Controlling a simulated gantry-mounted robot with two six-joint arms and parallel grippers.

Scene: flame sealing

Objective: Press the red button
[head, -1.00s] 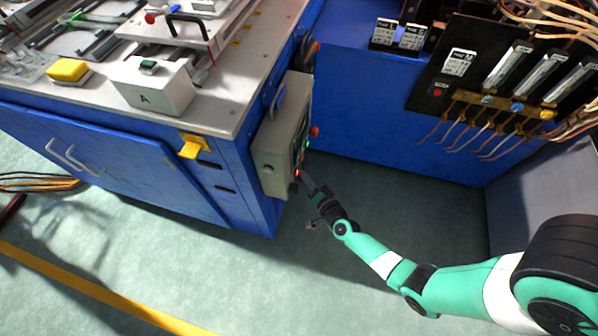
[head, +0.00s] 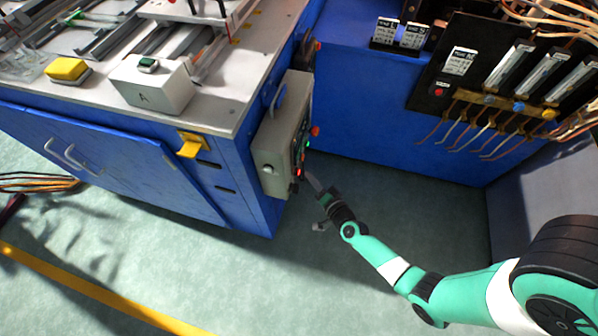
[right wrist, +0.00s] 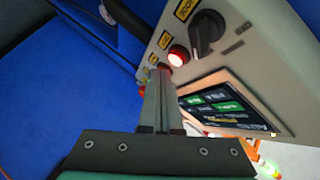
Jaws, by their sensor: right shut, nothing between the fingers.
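The red button (right wrist: 177,56) glows on the face of a beige control box, below a black rotary knob in the right wrist view. In the head view a small red glow (head: 299,172) shows on the box's lower right side. My right gripper (right wrist: 159,74) is shut and empty, its fingertips just beside the button in the picture. In the head view the right gripper (head: 311,181) points up-left at the box, with a small gap to it. My left gripper is not in view.
The control box (head: 276,150) hangs on the end of the blue machine (head: 120,150). A dark screen (right wrist: 225,105) lies beside the fingers. A blue cabinet (head: 370,125) stands behind. The green floor (head: 200,270) below is open.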

